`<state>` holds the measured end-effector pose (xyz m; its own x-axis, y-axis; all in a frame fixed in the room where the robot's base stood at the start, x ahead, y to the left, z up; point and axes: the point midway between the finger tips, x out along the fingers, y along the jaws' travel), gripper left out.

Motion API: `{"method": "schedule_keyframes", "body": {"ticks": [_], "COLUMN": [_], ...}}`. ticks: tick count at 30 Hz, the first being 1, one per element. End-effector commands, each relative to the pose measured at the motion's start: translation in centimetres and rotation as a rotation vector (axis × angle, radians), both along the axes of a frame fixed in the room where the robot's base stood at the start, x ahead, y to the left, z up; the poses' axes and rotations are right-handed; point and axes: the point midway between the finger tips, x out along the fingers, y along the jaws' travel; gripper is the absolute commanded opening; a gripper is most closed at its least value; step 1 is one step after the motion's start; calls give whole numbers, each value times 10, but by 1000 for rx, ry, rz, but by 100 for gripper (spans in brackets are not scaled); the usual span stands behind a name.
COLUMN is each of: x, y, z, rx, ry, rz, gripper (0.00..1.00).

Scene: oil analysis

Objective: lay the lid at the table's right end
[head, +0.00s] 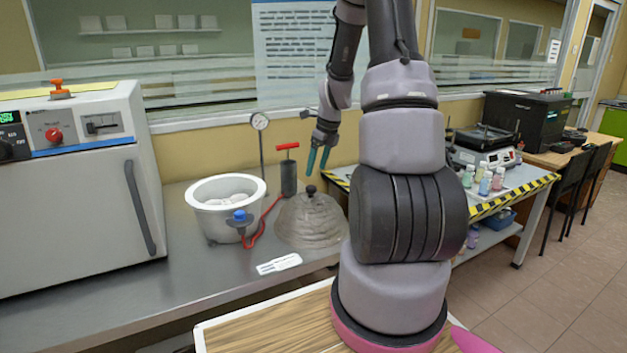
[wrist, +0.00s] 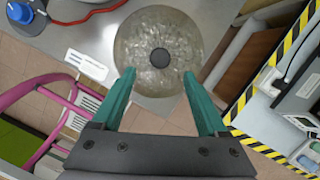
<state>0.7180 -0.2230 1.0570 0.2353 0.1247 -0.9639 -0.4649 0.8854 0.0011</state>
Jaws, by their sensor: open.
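The lid (head: 311,222) is a clear, greyish dome with a dark round knob (head: 311,190) on top. It lies on the metal table (head: 190,262), near its right end. In the wrist view the lid (wrist: 135,62) shows from above, with its knob (wrist: 160,59) just beyond the fingertips. My gripper (head: 318,159) is above the lid, its teal fingers pointing down and apart. In the wrist view my gripper (wrist: 158,76) is open and empty, with the knob lying between the lines of the fingers. My arm hides part of the table's right end in the head view.
A white pot (head: 211,220) stands left of the lid. A red hose (head: 268,215) and a hand pump (head: 289,178) are between and behind them. A white oven (head: 75,185) fills the left. A striped-edge table (head: 530,182) with bottles is at right.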

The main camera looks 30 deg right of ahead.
Motion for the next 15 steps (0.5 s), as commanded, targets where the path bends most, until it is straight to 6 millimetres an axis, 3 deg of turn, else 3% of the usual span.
{"method": "schedule_keyframes", "body": {"ticks": [10, 15], "x": [-10, -31], "y": [4, 39], "z": [45, 108], "rx": [-22, -133], "ry": [-23, -121], "rz": [71, 400], "gripper": [76, 76]}}
